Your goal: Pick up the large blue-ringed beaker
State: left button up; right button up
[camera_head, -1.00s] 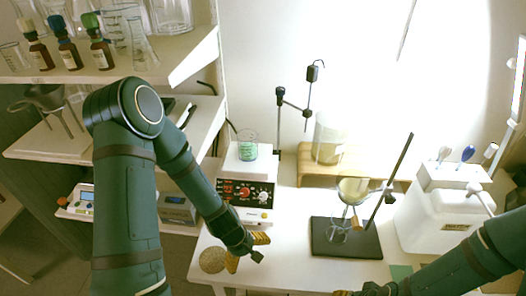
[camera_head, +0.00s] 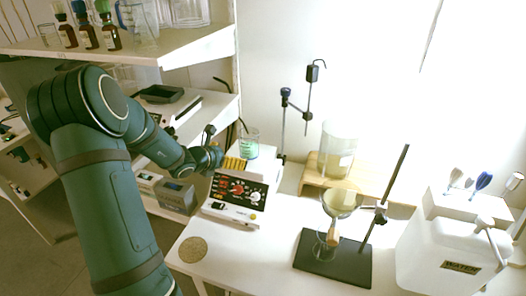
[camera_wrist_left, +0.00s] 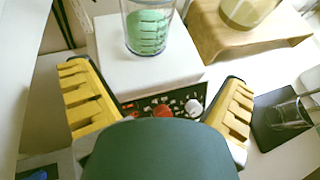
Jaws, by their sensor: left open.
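A clear beaker with green contents (camera_head: 249,146) stands upright on the white top of a stirrer hotplate (camera_head: 238,192). It also shows at the top of the left wrist view (camera_wrist_left: 149,28), its upper part cut off. My left gripper (camera_head: 232,162) is just left of this beaker in the head view. In the left wrist view its yellow-padded fingers (camera_wrist_left: 157,78) are spread wide, empty, with the beaker ahead and apart from them. My right gripper is out of view.
A larger vessel with yellowish contents (camera_head: 336,152) is on a wooden stand (camera_head: 312,182). A funnel (camera_head: 340,200) hangs over a dark stand base (camera_head: 310,262). A white water container (camera_head: 440,250) is at right. Bottles and glassware fill the upper shelf (camera_head: 190,45).

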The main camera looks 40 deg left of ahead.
aim_at(243, 147)
pick_arm(q)
jog(key=shift+n+t+y, duration=0.4)
jog(key=shift+n, duration=0.2)
jog(key=w, duration=0.2)
jog(key=w+a, duration=0.1)
jog(key=w, duration=0.1)
jog(key=w+f+b, duration=0.1)
jog(key=w, duration=0.1)
jog(key=shift+w+a, duration=0.1)
jog(key=shift+a, duration=0.3)
jog(key=x, duration=0.2)
jog(key=b+x, duration=0.1)
jog(key=x, duration=0.1)
jog(key=shift+w+d+f, duration=0.2)
jog(key=shift+w+f, duration=0.05)
jog(key=shift+f, duration=0.1)
jog(key=shift+w+f, duration=0.1)
jog(key=shift+w, duration=0.25)
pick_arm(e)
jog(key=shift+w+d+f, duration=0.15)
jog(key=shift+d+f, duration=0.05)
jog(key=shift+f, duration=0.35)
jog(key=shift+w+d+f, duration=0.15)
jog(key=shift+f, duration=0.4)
pick_arm(q)
jog(key=c, duration=1.3)
